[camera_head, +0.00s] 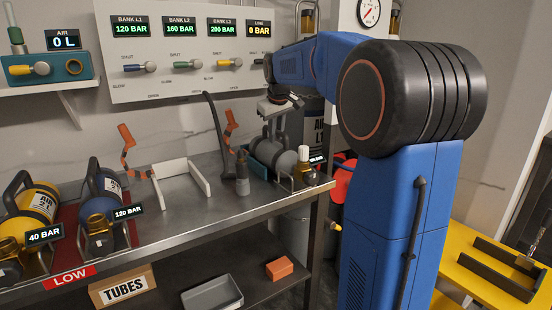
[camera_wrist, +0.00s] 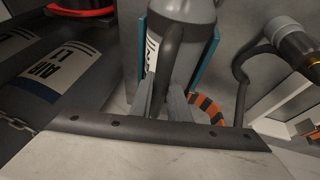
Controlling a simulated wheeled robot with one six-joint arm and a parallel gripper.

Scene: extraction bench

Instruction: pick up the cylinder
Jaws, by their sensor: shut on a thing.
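The grey cylinder (camera_head: 270,153) lies at the right end of the steel bench, its brass valve (camera_head: 304,173) toward the front. My gripper (camera_head: 275,106) is above it, shut on its carry handle. In the wrist view, the dark handle (camera_wrist: 168,50) runs between the fingers of my gripper (camera_wrist: 163,103), with the grey body (camera_wrist: 196,12) behind it. Teal cradle sides (camera_wrist: 211,66) flank the cylinder, and it appears to sit between them. Its display and underside are partly hidden. A yellow cylinder (camera_head: 38,207) and a blue cylinder (camera_head: 108,189) lie at the left.
A grey hose tool (camera_head: 242,178) and a white open frame (camera_head: 172,169) stand left of the grey cylinder. The gauge panel (camera_head: 180,50) is behind. A large dark "AIR L1" cylinder (camera_head: 313,112) stands close behind my gripper. A yellow table (camera_head: 480,285) is at lower right.

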